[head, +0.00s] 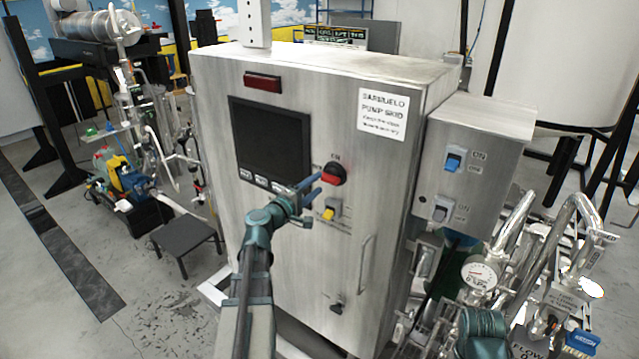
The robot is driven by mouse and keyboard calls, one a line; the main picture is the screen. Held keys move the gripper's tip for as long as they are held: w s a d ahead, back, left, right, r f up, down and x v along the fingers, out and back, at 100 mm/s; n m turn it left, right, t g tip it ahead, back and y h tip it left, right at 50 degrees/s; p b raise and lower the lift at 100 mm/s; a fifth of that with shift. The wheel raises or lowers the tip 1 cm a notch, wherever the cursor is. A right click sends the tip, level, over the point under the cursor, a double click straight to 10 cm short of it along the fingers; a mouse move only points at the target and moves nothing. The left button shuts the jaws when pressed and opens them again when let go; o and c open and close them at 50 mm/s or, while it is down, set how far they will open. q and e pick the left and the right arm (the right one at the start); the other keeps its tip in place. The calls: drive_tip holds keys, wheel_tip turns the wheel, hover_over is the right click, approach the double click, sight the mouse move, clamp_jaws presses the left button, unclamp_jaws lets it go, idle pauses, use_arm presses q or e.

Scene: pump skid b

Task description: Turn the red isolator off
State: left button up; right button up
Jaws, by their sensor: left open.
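The red isolator (331,177) is a red handle on a round black base on the front of the steel cabinet (299,272), right of the dark screen. Lettering that looks like ON shows above it. The handle appears to lie across the base, pointing toward the left; its exact angle is hard to tell. My left gripper (312,200) is open, just left of and below the isolator. Its upper finger reaches close to the red handle; I cannot tell whether they touch. No right gripper fingers show; a teal part at the lower right may be my right arm.
Below the isolator is a yellow switch (328,213). A vertical door handle (366,262) is lower on the cabinet. Pipes and a gauge (478,276) crowd the right.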

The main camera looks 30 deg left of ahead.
use_arm(q)
drive_tip(key=s, duration=1.1)
drive_tip(key=shift+s+a, duration=0.15)
drive_tip(key=shift+a, duration=0.25)
drive_tip(key=w+d+f+m+g+h+b, duration=0.1)
drive_tip(key=d+f+m+g+h+b, duration=0.3)
drive_tip(key=d+f, duration=0.75)
drive_tip(key=w+d+f+m+g+h+b, duration=0.15)
drive_tip(key=d+f+m+g+b, duration=0.45)
drive_tip(key=d, duration=0.8)
drive_tip(key=s+d+f+m+g+y+b, duration=0.3)
drive_tip(key=s+d+f, duration=0.4)
drive_tip(key=f, duration=0.3)
drive_tip(key=s+d+f+m+g+y+b, duration=0.4)
drive_tip(key=s+f+m, duration=0.4)
drive_tip(key=f, duration=0.3)
drive_tip(key=d+g+y, duration=0.1)
drive_tip(key=d, duration=0.1)
drive_tip(key=shift+d+f, duration=0.15)
drive_tip(key=shift+d, duration=0.25)
